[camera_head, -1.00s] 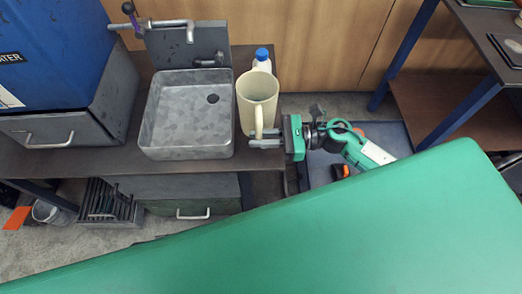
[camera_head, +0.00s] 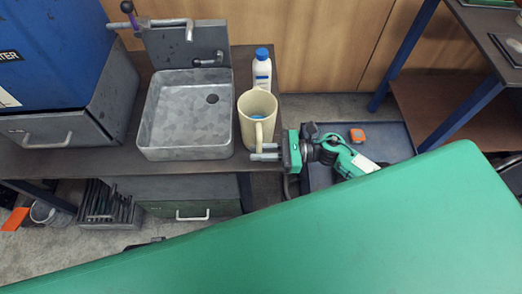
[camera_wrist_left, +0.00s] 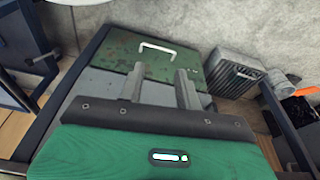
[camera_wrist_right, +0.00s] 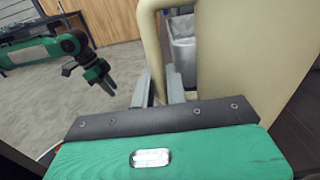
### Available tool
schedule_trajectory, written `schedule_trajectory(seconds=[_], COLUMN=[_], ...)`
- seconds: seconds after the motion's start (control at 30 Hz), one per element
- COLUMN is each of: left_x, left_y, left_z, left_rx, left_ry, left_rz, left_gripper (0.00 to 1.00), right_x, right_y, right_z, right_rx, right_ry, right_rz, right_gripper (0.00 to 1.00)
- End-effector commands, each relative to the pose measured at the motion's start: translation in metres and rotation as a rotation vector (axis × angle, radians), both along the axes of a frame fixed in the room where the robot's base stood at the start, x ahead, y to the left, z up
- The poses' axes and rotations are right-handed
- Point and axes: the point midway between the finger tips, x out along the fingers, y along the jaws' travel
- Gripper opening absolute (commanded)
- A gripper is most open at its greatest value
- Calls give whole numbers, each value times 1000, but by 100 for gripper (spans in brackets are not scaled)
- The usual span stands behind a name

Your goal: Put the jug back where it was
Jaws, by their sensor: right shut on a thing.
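The cream jug (camera_head: 246,124) is at the right end of the counter, between the sink and the counter's right edge, upright or nearly so. Something blue shows inside it. Its handle (camera_head: 259,134) faces me. My right gripper (camera_head: 258,151) is shut on the handle, which also shows between its fingers in the right wrist view (camera_wrist_right: 151,55). I cannot tell whether the jug's base touches the counter. My left gripper (camera_wrist_left: 160,72) is open and empty in the left wrist view, above a green drawer front (camera_wrist_left: 150,58); it is not in the head view.
A white bottle with a blue cap (camera_head: 262,70) stands just behind the jug. The grey sink (camera_head: 187,115) is close on the jug's left. A blue box (camera_head: 50,50) fills the counter's left end. The counter's right edge is close to the jug.

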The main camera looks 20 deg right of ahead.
Motion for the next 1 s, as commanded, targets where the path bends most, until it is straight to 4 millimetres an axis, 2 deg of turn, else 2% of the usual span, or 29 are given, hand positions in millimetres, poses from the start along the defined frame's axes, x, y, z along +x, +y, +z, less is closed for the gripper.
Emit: schedule_trajectory(seconds=[0.17,0.2,0.3,0.73,0.8,1.0], left_x=[6,7,9,7,6,7], left_y=[0,-1,-1,-1,-3,-2], left_z=[10,13,16,12,-1,18], left_rx=[-3,-4,-5,-4,-5,-9], left_ry=[-23,-28,-32,-23,-4,-36], left_rz=[1,1,1,2,1,2], left_gripper=[34,34,34,34,34,34], right_x=[0,0,0,0,0,-12], right_y=[0,0,0,0,0,-50], right_z=[-1,-2,-2,0,0,-9], right_rx=[1,0,0,0,0,-5], right_ry=[-3,-1,0,0,0,2], right_rz=[0,0,0,0,-1,-1], right_gripper=[0,18,36,36,36,36])
